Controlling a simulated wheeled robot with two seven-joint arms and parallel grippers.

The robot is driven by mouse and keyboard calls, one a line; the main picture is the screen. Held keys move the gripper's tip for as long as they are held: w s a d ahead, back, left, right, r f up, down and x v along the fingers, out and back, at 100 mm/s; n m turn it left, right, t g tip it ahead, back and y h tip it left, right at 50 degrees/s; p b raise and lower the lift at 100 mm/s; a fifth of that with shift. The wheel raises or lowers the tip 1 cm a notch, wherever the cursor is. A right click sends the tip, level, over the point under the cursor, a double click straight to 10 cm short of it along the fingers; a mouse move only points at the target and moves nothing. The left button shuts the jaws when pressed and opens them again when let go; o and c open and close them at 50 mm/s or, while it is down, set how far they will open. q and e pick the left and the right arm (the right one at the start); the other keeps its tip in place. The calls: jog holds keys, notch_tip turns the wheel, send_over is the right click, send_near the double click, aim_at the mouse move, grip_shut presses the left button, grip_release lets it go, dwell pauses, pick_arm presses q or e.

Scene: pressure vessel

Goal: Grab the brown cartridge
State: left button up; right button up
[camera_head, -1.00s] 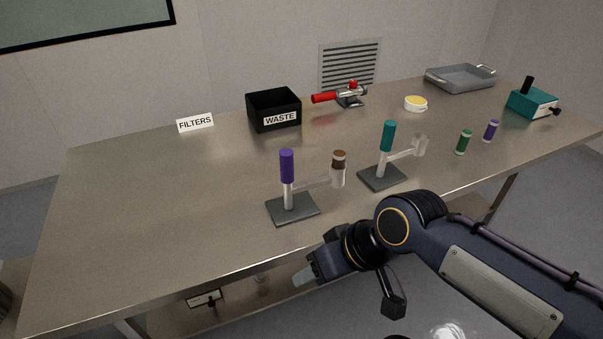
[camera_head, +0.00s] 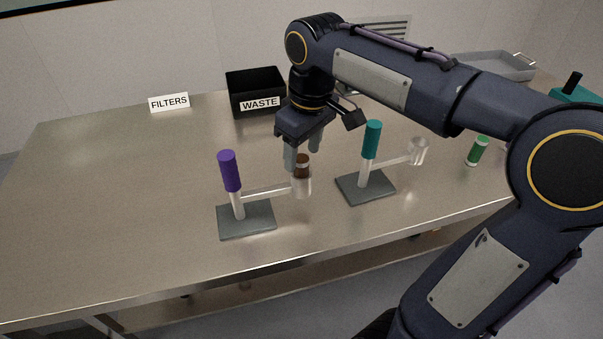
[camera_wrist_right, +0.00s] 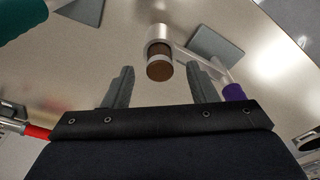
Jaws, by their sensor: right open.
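The brown cartridge (camera_head: 302,165) has a brown top and a pale band. It sits upright in the clear cup (camera_head: 302,188) on the arm of the purple-handled stand (camera_head: 229,171). My right gripper (camera_head: 302,150) points down at the cartridge, open and empty. In the right wrist view, the cartridge (camera_wrist_right: 159,66) lies between and just beyond the two fingertips (camera_wrist_right: 161,80), with free space on both sides. Its lower part is inside the cup. My left gripper is not in view.
A teal-handled stand (camera_head: 371,140) with an empty clear cup (camera_head: 418,150) stands right of the purple one. The black WASTE bin (camera_head: 242,84) and FILTERS sign (camera_head: 169,103) are behind. A green cartridge (camera_head: 478,150) stands at right. The table's left side is clear.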

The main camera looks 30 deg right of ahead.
aim_at(302, 171)
jog(key=f, duration=0.2)
jog(key=shift+w+f, duration=0.2)
jog(key=shift+f, duration=0.1)
jog(key=c, duration=1.1)
jog(key=shift+o, duration=0.2)
jog(key=shift+r, duration=0.1)
